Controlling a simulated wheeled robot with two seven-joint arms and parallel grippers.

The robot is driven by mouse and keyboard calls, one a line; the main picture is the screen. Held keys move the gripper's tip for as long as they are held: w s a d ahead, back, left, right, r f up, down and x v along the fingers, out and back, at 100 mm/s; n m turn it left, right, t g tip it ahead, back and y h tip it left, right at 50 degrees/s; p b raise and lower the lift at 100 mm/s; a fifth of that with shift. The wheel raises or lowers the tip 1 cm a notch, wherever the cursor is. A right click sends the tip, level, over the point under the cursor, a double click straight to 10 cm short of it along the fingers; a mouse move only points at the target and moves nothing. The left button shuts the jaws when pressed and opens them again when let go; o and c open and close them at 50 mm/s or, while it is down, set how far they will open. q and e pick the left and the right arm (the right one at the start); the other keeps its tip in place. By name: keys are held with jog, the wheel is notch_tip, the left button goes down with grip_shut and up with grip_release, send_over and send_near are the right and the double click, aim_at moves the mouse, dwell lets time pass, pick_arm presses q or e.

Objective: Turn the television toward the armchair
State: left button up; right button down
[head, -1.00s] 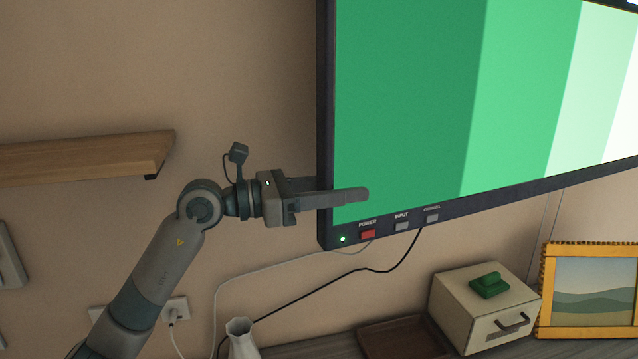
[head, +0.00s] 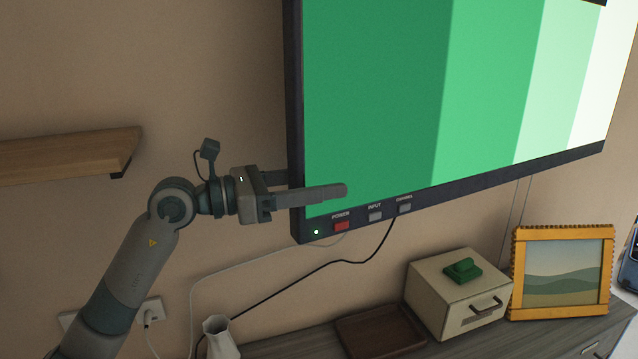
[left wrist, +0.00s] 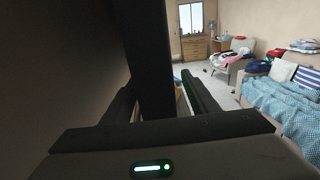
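The television (head: 400,100) has a dark frame and a lit screen of green to white bands, and hangs angled above the cabinet. My left gripper (head: 306,189) straddles its left edge near the lower corner. One finger lies in front of the screen; the other goes behind and is partly hidden. In the left wrist view the television's dark edge (left wrist: 155,60) stands between the fingers, with a gap beside the right finger, so the gripper looks open. An armchair (left wrist: 228,62) with clothes on it shows across the room there. My right gripper is out of view.
A red power button (head: 341,226) sits on the lower frame close to the front finger. A cream box (head: 440,300), brown tray (head: 375,335), white vase (head: 220,338) and yellow picture frame (head: 518,270) are below. A wooden shelf (head: 65,153) juts out left. A black cable (head: 310,272) hangs down.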

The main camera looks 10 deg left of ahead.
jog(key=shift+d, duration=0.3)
pick_arm(q)
jog(key=shift+s+a+b, duration=0.2)
jog(key=shift+a+b, duration=0.15)
jog(key=shift+a, duration=0.05)
jog(key=b+v, duration=0.5)
jog(key=v, duration=0.6)
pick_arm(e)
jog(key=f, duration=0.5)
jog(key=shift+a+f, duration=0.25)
pick_arm(q)
jog(key=shift+a, duration=0.1)
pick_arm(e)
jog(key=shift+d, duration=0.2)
pick_arm(q)
jog(key=shift+s+f, duration=0.1)
jog(key=shift+s, duration=0.05)
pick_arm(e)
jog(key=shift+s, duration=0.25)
